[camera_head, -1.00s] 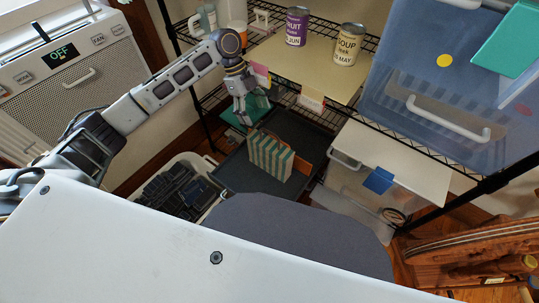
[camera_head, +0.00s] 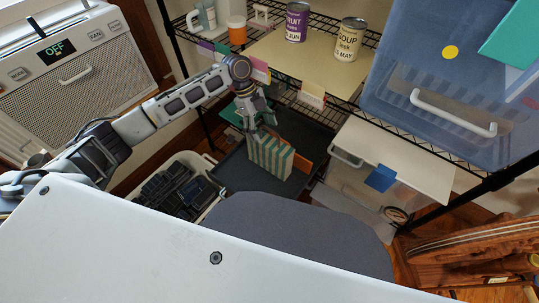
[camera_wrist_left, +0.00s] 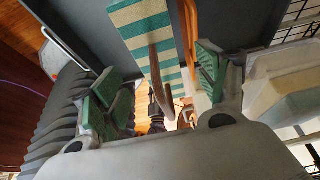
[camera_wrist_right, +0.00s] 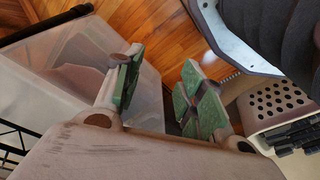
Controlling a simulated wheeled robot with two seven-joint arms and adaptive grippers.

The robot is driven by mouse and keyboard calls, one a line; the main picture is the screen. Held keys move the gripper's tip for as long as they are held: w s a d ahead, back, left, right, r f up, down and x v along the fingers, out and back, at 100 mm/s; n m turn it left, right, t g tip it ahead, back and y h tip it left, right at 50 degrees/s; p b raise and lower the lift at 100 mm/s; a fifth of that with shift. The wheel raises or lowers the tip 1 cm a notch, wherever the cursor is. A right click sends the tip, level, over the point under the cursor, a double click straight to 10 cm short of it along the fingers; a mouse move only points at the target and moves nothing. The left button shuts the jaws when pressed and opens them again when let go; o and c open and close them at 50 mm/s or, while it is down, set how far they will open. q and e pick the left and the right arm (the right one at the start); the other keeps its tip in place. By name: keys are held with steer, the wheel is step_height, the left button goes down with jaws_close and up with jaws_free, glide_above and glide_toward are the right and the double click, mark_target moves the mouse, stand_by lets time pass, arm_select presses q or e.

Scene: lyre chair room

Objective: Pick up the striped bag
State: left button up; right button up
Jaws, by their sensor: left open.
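The striped bag (camera_head: 270,158), green and cream, stands upright on a dark tray (camera_head: 240,174) low in the rack. My left gripper (camera_head: 262,128) is open just above the bag, pointing down at its top. In the left wrist view the bag (camera_wrist_left: 135,28) shows beyond the fingers, with a brown strap-like handle (camera_wrist_left: 162,78) reaching into the gap between them. The fingers are apart and do not visibly grip it. My right gripper (camera_wrist_right: 162,62) is open and empty in its wrist view, and is outside the head view.
An orange-brown panel (camera_head: 303,163) stands close behind the bag. A clear drawer box (camera_head: 358,184) is to its right, and a basket of dark items (camera_head: 178,188) to its left. Shelves with a soup can (camera_head: 350,40) and a purple can (camera_head: 297,22) are above.

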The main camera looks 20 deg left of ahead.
mark_target(267, 140)
steer(key=shift+s+f, duration=0.1)
steer(key=shift+s, duration=0.25)
arm_select(q)
steer(key=shift+d+f, duration=0.1)
steer(key=shift+f, duration=0.1)
steer(key=shift+s+d+f, duration=0.1)
steer(key=shift+f, duration=0.1)
steer(key=shift+b+x, duration=0.45)
steer(key=shift+x, duration=0.55)
steer(key=shift+s+d+f, duration=0.15)
steer(key=shift+f, duration=0.1)
steer(key=shift+b+x, duration=0.3)
steer(key=shift+x, duration=0.65)
arm_select(e)
steer(key=r, duration=0.4)
steer(key=shift+w+a, duration=0.25)
steer(key=shift+a, duration=0.15)
arm_select(q)
steer(key=shift+c, duration=0.2)
arm_select(e)
steer(key=shift+f, duration=0.1)
